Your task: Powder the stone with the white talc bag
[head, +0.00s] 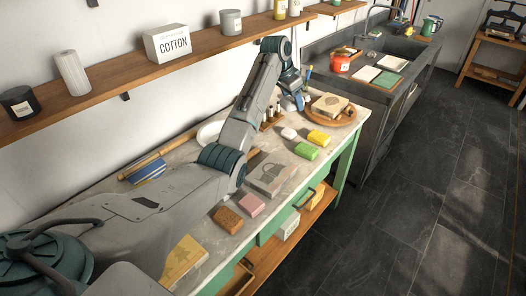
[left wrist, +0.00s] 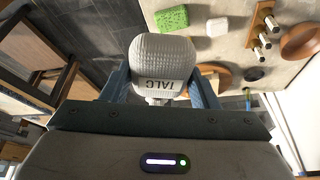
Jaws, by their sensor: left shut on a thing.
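My left gripper (head: 294,101) hangs above the far part of the table, past the grey stone. In the left wrist view the gripper (left wrist: 166,100) is shut on the white talc bag (left wrist: 165,62), a rounded knitted bag whose dark lettering is upside down there. I cannot make out the bag in the head view. A flat grey stone (head: 270,174) with a dark picture on its top lies on the table, right of my left arm. The gripper is apart from this stone. My right gripper is not in view.
The table (head: 232,242) also holds a pink block (head: 250,205), a brown block (head: 228,219), green (head: 306,151) and yellow (head: 319,138) sponges, and a round wooden tray (head: 344,120) with a pale block. A wall shelf (head: 125,73) runs behind. A sink counter stands beyond.

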